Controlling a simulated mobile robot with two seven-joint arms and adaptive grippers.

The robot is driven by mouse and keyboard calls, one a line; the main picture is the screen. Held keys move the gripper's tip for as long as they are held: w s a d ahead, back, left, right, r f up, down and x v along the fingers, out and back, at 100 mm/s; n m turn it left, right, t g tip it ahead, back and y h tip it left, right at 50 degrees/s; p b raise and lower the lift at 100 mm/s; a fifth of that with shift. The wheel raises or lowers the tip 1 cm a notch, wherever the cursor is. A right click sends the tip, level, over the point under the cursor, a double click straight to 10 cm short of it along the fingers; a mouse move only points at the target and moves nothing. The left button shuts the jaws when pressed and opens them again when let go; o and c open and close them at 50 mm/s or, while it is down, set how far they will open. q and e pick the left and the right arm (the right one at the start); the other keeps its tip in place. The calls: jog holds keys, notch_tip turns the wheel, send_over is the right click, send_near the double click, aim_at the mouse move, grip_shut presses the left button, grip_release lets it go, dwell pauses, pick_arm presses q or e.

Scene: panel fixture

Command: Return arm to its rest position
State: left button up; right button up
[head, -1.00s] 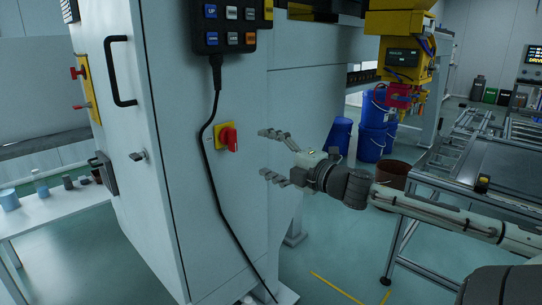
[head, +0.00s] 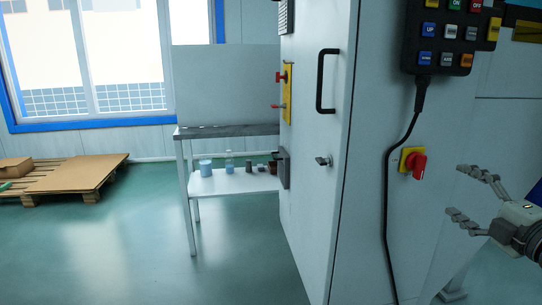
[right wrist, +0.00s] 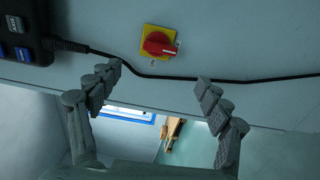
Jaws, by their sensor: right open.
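My right gripper (head: 468,196) is at the right edge of the head view, its fingers open and pointing left. It is empty and apart from the pale cabinet panel (head: 372,190). A red rotary switch on a yellow plate (head: 414,162) sits on the panel, up and left of the fingers. In the right wrist view the two fingers (right wrist: 160,76) are spread wide, with the red switch (right wrist: 158,44) ahead between and beyond them. Most of my right arm is outside the head view. My left gripper does not show.
A black button pendant (head: 450,35) hangs on the panel, and its black cable (head: 390,190) runs down close to the gripper. A black door handle (head: 322,80) juts out. A table (head: 225,185) with small containers and a pallet (head: 75,178) stand left. The floor between is clear.

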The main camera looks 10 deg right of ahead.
aim_at(422, 169)
jog(key=w, duration=0.8)
jog(key=shift+w+a+r, duration=0.1)
jog(key=shift+w+a, duration=0.05)
jog(key=shift+a, duration=0.1)
jog(key=shift+w+a, duration=0.1)
jog(key=shift+w, duration=1.2)
jog(key=shift+s, duration=0.1)
